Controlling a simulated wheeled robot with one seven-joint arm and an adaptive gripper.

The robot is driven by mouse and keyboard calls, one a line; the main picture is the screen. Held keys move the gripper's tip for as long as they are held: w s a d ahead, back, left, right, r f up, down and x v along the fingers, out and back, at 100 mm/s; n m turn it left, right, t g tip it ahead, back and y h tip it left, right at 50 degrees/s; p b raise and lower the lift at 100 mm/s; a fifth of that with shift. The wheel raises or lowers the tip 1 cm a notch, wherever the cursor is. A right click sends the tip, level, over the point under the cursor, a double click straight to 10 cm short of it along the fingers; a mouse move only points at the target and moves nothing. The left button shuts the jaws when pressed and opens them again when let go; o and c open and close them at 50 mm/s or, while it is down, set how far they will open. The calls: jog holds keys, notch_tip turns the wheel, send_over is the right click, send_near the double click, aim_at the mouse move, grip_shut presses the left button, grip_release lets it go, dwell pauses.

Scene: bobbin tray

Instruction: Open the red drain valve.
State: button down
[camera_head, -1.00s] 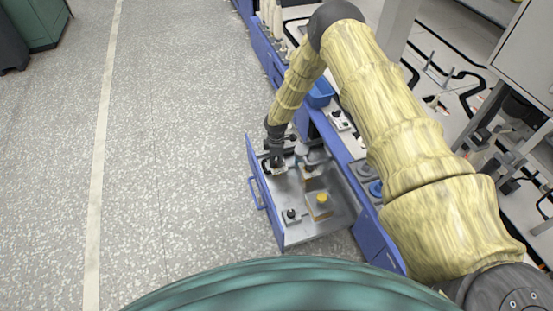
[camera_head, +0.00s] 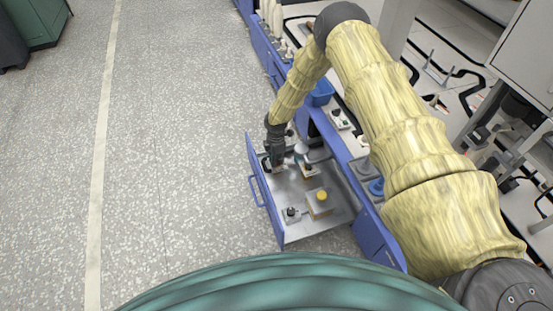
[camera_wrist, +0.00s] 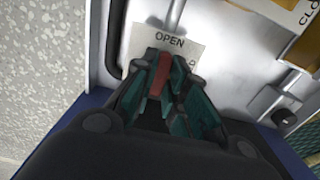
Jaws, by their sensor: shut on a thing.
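The red drain valve (camera_wrist: 157,76) shows in the wrist view as a narrow red lever. It lies between the green-padded fingers of my gripper (camera_wrist: 165,78), which is shut on it. A pale plate (camera_wrist: 188,50) marked OPEN lies just beyond the fingertips; part of its lettering is hidden. In the head view my gripper (camera_head: 277,158) reaches down into the far left part of an open drawer (camera_head: 333,222) with a blue front. The valve is hidden there by my gripper.
A small block with a yellow knob (camera_head: 321,198) and a black-knobbed fitting (camera_head: 291,213) stand in the near part of the drawer. The blue drawer front (camera_head: 263,190) rises close to my gripper. A plate lettered CLO (camera_wrist: 300,12) shows top right. Open floor lies left.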

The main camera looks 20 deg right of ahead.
jog(key=c, duration=1.4)
grip_release()
jog(key=shift+c, duration=0.2)
jog(key=shift+r, duration=0.15)
notch_tip(320, 180, up, 12)
